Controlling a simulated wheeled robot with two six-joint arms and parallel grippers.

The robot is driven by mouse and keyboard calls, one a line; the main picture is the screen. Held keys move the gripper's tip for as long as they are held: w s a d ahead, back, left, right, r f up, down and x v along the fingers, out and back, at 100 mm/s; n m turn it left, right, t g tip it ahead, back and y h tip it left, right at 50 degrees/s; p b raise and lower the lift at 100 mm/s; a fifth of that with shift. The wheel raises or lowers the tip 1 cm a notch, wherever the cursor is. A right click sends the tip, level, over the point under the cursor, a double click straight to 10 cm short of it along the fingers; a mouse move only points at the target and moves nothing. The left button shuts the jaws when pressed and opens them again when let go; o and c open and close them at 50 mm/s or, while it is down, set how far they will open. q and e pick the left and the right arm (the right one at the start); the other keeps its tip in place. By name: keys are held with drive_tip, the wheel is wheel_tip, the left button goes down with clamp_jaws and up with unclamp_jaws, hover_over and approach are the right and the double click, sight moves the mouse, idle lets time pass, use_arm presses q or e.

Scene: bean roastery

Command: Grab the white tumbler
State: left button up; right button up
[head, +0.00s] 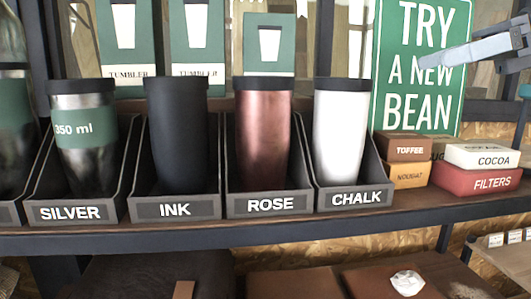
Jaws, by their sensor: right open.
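The white tumbler (339,132) stands upright with a black lid in the dark holder labelled CHALK (355,198), right of the other tumblers. Its lower part is hidden by the holder's front. My right gripper (462,51) comes in from the upper right edge, in front of the green sign. It is open and empty, up and to the right of the white tumbler and well apart from it. My left gripper is not in view.
Rose (264,135), black (177,135) and silver (84,155) tumblers stand in holders to the left. Small boxes, including COCOA (482,156) and FILTERS (476,180), sit right of the CHALK holder. A green sign (415,100) stands behind them.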

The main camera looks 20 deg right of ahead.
sight(342, 98)
drive_tip(key=p+x, duration=0.6)
drive_tip(key=x, duration=0.1)
drive_tip(key=p+x, duration=0.7)
drive_tip(key=shift+s+a+f+p, duration=0.1)
drive_tip(key=shift+s+f+p, duration=0.1)
drive_tip(key=shift+s+p, duration=0.1)
drive_tip(key=shift+w+a+f+p, duration=0.3)
drive_tip(key=shift+a+f+p, duration=0.1)
drive_tip(key=shift+p, duration=0.7)
use_arm(q)
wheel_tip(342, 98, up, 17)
drive_tip(key=p, duration=0.1)
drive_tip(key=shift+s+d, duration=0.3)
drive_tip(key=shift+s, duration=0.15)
use_arm(e)
drive_tip(key=shift+w+a+f, duration=0.25)
drive_tip(key=shift+w+a, duration=0.05)
